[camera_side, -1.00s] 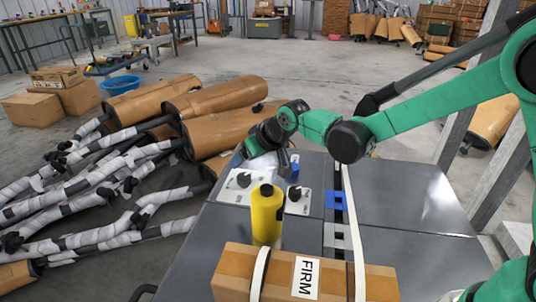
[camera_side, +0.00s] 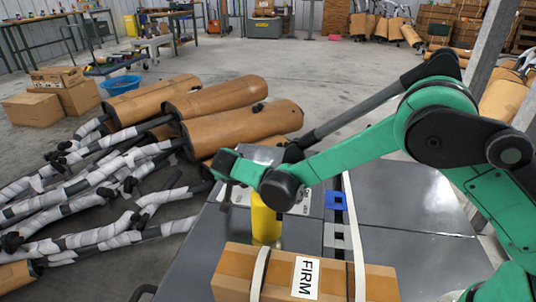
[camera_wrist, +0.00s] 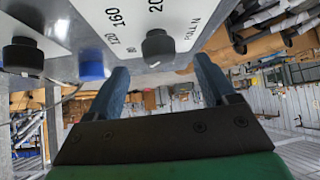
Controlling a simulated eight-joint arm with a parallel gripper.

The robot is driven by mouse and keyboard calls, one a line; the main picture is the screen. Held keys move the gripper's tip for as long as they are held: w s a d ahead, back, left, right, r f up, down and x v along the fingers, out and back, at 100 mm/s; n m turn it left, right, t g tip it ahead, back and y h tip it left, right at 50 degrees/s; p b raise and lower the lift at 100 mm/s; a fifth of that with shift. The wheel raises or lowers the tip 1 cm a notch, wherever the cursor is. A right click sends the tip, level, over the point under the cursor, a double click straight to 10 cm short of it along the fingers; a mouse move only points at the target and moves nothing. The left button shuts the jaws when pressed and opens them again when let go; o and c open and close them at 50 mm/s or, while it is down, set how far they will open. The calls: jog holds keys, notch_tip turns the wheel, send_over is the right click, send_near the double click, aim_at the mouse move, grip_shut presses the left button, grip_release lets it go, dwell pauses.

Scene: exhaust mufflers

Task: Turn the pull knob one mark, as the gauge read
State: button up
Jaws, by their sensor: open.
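In the wrist view a black pull knob (camera_wrist: 157,46) stands on a white plate (camera_wrist: 120,15) with "160", "120" and partly cut "PULL N" lettering. My gripper (camera_wrist: 158,72) is open, and the knob shows in the gap just beyond its fingertips. I cannot tell whether either finger touches it. In the side view my gripper (camera_side: 224,195) is over the left of the panel, and my arm hides most of the knobs. No gauge reading is legible.
A yellow bottle (camera_side: 266,224) stands on the grey table (camera_side: 400,262) beside my wrist. A cardboard box marked FIRM (camera_side: 335,280) is in front, and a blue block (camera_side: 335,200) lies to the right. Wrapped mufflers (camera_side: 245,127) are piled left of the table.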

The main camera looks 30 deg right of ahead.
jog(key=shift+x, duration=1.9)
grip_shut()
jog(key=shift+m+g+h, duration=0.4)
jog(key=shift+m+h, duration=0.1)
jog(key=shift+m, duration=0.3)
grip_release()
